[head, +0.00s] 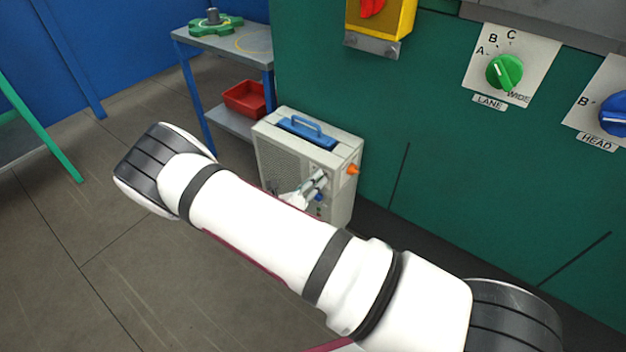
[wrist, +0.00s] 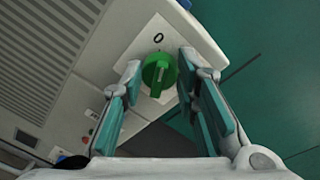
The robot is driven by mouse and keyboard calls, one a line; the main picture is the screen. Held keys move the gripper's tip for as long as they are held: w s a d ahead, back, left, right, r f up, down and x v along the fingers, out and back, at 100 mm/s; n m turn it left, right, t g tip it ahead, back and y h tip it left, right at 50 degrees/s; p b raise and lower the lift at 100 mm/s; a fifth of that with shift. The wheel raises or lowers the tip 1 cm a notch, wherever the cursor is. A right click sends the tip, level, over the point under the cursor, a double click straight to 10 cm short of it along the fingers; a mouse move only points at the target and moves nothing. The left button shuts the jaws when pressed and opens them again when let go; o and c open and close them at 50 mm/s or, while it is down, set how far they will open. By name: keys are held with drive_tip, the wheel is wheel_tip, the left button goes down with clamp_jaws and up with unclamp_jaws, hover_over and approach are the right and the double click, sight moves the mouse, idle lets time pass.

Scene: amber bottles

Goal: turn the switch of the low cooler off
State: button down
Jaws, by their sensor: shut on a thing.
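The low cooler (head: 277,150) is a pale box with a grille and a blue handle on top, standing on the floor against the green panel. Its green switch (wrist: 158,74) sits on a white plate marked 0 in the wrist view. A small pale mark on the switch lies on the side towards the 0; its exact angle is hard to tell. My gripper (wrist: 160,70) is shut on the switch, one teal finger on each side. In the head view, my gripper (head: 312,188) is at the cooler's front, and the switch cannot be made out there.
An orange knob (head: 353,169) sticks out at the cooler's right side. A blue-legged side table (head: 232,42) with a red bin (head: 245,97) stands behind it. The green panel above carries a green LANE dial (head: 504,71) and a blue HEAD dial (head: 614,114).

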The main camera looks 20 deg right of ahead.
drive_tip(key=shift+n, duration=1.4)
drive_tip(key=shift+f, duration=0.1)
drive_tip(key=c, duration=1.2)
unclamp_jaws()
drive_tip(key=shift+a, duration=0.1)
drive_tip(key=v, duration=1.2)
drive_tip(key=shift+w, duration=0.1)
